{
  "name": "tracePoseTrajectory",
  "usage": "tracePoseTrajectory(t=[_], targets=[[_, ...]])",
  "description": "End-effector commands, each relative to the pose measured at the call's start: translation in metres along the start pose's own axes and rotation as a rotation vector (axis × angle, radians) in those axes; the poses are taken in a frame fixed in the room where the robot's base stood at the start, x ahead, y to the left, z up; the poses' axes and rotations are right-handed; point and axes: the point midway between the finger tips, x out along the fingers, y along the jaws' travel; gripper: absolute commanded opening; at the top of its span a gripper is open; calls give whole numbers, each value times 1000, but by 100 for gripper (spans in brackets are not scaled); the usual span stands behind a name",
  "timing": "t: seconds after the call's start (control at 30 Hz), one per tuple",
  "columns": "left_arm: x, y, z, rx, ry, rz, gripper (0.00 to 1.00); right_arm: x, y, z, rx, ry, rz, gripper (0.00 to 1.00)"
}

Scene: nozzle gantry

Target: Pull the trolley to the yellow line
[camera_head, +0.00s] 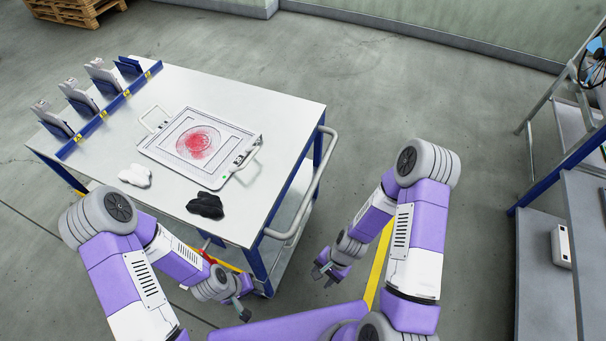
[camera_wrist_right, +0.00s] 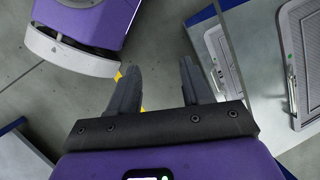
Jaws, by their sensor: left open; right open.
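The trolley (camera_head: 285,112) is a white-topped table with a blue frame and a grey bar handle (camera_head: 307,190) along its right side. The yellow line (camera_head: 379,262) on the floor shows right of the trolley, partly hidden by my right arm. My left gripper (camera_head: 243,310) is open and empty, low beside the trolley's near corner. My right gripper (camera_head: 323,273) is open and empty, below and right of the handle, apart from it. In the right wrist view its fingers (camera_wrist_right: 158,85) have nothing between them, and the trolley's blue edge (camera_wrist_right: 205,18) is at the right.
On the trolley lie a framed tray (camera_head: 246,152) with a red round pattern, a white piece (camera_head: 134,176), a black piece (camera_head: 205,205) and a blue rack (camera_head: 108,110) of upright parts. Grey shelving (camera_head: 542,285) stands at the right. A pallet (camera_head: 75,10) is at the back.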

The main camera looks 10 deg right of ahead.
Motion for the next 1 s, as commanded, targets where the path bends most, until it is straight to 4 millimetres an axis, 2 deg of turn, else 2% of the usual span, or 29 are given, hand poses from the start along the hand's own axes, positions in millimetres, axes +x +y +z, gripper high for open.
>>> tracePoseTrajectory(t=[0.03,0.13,0.23,0.3,0.43,0.5,0.6,0.7,0.83,1.0], targets=[[0,0,0,1,0,0,43,-2,-2,-11,230,-41,1,49],[1,0,0,1,-1,0,43,-11,-17,-24,742,-177,-8,49],[1,0,0,1,-1,0,43,-29,-46,-41,1229,-364,-37,49],[1,0,0,1,0,0,43,-49,-71,-59,1533,-531,-63,49],[2,0,0,0,0,0,43,-98,-112,-100,1954,-887,-102,49],[2,-1,0,0,0,0,43,-124,-126,-122,2095,-1074,-110,49],[2,-1,0,0,0,0,43,-157,-138,-146,2205,-1293,-107,49],[2,-1,0,0,0,0,43,-177,-144,-161,2251,-1430,-98,49],[4,-2,0,0,0,0,43,-183,-153,-165,2266,-1495,-88,49],[11,-4,0,0,0,0,43,-170,-176,-160,2266,-1493,-84,49]])
